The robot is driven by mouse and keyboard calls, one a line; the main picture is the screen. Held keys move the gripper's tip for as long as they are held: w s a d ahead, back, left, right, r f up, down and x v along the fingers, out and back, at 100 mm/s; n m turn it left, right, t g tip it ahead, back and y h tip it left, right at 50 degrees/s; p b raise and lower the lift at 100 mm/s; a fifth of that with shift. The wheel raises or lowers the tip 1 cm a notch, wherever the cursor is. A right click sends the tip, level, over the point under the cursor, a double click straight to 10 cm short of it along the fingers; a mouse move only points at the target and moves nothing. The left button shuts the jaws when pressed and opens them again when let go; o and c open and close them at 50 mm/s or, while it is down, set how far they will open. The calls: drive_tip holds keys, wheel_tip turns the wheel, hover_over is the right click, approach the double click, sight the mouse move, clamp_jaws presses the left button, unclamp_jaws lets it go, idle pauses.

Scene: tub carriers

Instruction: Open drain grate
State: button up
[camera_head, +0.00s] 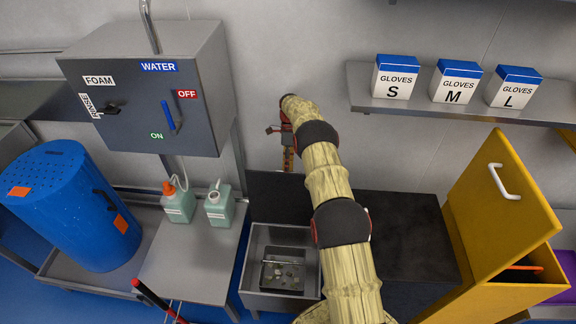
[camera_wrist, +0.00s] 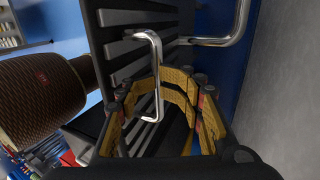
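In the head view, my gripper (camera_head: 288,158) hangs low by the wall, above a dark upright panel (camera_head: 270,188) behind the steel basin (camera_head: 255,250). That panel is probably the raised grate. The basin is uncovered and holds a dark tray with debris (camera_head: 283,276). My arm hides part of the panel and basin.
A dark counter (camera_head: 405,235) is right of the basin, beside a yellow cabinet (camera_head: 500,190). A steel table (camera_head: 190,270) with two bottles stands left. A grey control box (camera_head: 150,90) and a glove shelf (camera_head: 440,110) are on the wall. A blue drum (camera_head: 75,205) is far left.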

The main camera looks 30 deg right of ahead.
drive_tip(key=shift+o, duration=1.4)
drive_tip(key=x, duration=0.2)
drive_tip(key=shift+a+f, duration=0.2)
drive_tip(key=shift+f, duration=0.1)
drive_tip(key=shift+w+d+r, duration=0.1)
drive_tip(key=shift+r, duration=0.2)
drive_tip(key=shift+d+r, duration=0.1)
drive_tip(key=v, duration=0.7)
drive_tip(key=shift+w+r, duration=0.25)
